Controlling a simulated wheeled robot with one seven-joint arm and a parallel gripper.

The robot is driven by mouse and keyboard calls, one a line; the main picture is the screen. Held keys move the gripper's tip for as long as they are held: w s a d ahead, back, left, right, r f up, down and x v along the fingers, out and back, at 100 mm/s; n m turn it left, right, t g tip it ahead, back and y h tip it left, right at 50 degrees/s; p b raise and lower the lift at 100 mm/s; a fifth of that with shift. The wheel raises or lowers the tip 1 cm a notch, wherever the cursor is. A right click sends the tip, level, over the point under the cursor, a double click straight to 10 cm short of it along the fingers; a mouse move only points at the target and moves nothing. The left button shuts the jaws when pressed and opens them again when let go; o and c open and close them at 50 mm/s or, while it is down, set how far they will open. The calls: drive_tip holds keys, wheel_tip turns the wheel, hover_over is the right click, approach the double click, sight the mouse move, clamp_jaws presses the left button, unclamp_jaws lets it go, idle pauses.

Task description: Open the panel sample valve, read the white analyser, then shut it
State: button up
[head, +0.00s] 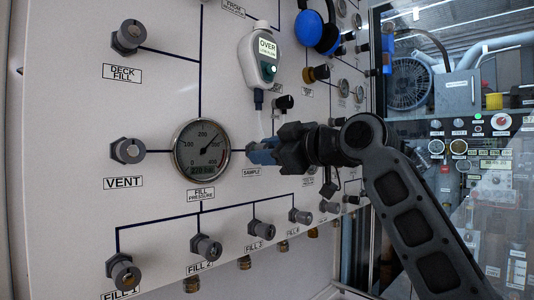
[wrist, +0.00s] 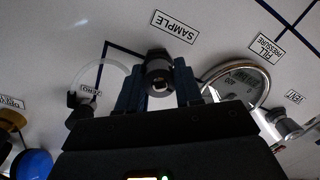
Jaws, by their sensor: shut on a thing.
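The sample valve knob (wrist: 159,72) is dark, with a small square end, and sits between the two blue fingers of my gripper (wrist: 158,88) in the wrist view. My gripper (head: 263,152) is shut on it. In the head view the fingers hide most of the knob, just above the SAMPLE label (head: 251,172). How far the valve is turned cannot be told. The white analyser (head: 263,58) hangs on the panel above my gripper, and its lit screen shows OVER with a smaller, unclear line beneath. A thin clear tube runs down from it.
The round fill pressure gauge (head: 201,150) is close left of my gripper. The VENT knob (head: 128,150), DECK FILL knob (head: 128,37) and a row of fill knobs (head: 206,247) stick out from the panel. Blue ear defenders (head: 318,30) hang at the top.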

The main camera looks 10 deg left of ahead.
idle(0.3)
drive_tip(key=o, duration=1)
drive_tip(key=shift+v, duration=3.9)
drive_tip(key=shift+o, duration=0.2)
